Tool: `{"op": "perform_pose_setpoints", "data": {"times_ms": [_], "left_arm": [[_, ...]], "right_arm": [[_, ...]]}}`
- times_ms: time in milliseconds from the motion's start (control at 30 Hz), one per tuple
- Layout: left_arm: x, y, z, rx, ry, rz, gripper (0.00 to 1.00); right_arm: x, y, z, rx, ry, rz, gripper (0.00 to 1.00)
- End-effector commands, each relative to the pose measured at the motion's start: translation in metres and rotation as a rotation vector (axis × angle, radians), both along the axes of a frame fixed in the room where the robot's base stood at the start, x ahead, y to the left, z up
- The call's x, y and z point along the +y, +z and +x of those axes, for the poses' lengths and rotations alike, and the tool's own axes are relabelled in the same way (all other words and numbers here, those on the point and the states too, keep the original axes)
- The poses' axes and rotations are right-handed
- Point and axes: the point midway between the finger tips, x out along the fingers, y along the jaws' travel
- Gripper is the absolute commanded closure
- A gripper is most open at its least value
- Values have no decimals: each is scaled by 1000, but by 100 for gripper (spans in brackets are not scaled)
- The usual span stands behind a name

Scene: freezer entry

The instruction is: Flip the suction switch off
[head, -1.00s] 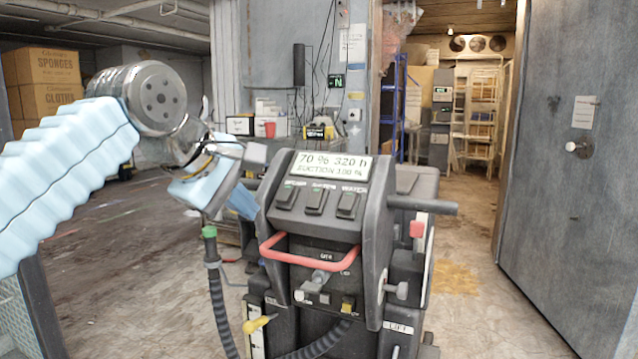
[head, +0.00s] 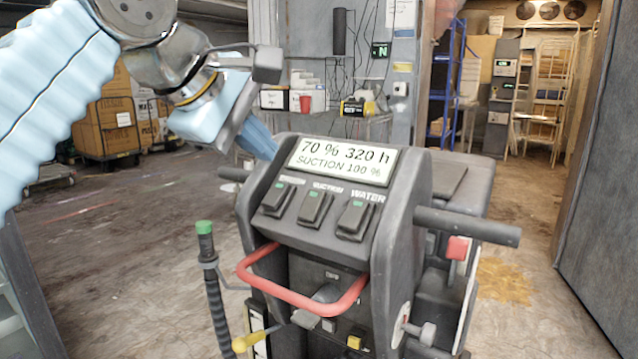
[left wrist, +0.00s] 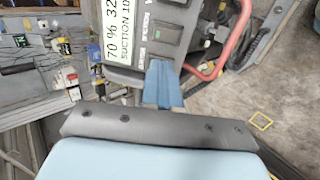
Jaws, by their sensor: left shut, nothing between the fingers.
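The suction switch (head: 315,208) is the middle of three dark rocker switches on the sloped panel of a grey floor machine (head: 400,190). Each rocker has a small green mark. The display (head: 343,160) above reads 70 %, 320 h, SUCTION 100 %. My left gripper (head: 257,140) is shut and empty, its blue fingers at the panel's upper left corner in the head view. In the left wrist view the blue fingertips (left wrist: 163,80) show close to the switches; contact cannot be told. My right gripper is not in view.
A red loop handle (head: 300,295) sits below the panel. A dark side handle (head: 468,225) sticks out right. A green-tipped hose (head: 205,240) stands at left. A grey door (head: 605,190) is at right, shelves (head: 550,90) behind.

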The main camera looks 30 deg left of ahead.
Motion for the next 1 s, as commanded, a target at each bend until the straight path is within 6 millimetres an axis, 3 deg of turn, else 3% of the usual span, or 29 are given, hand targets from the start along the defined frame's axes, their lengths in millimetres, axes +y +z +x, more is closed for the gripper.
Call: {"op": "perform_pose_setpoints", "data": {"times_ms": [367,1000], "left_arm": [[0,-5,6,1,0,0,100],[-7,-84,92,2,-1,1,100]], "right_arm": [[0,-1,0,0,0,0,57],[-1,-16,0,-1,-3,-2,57]]}}
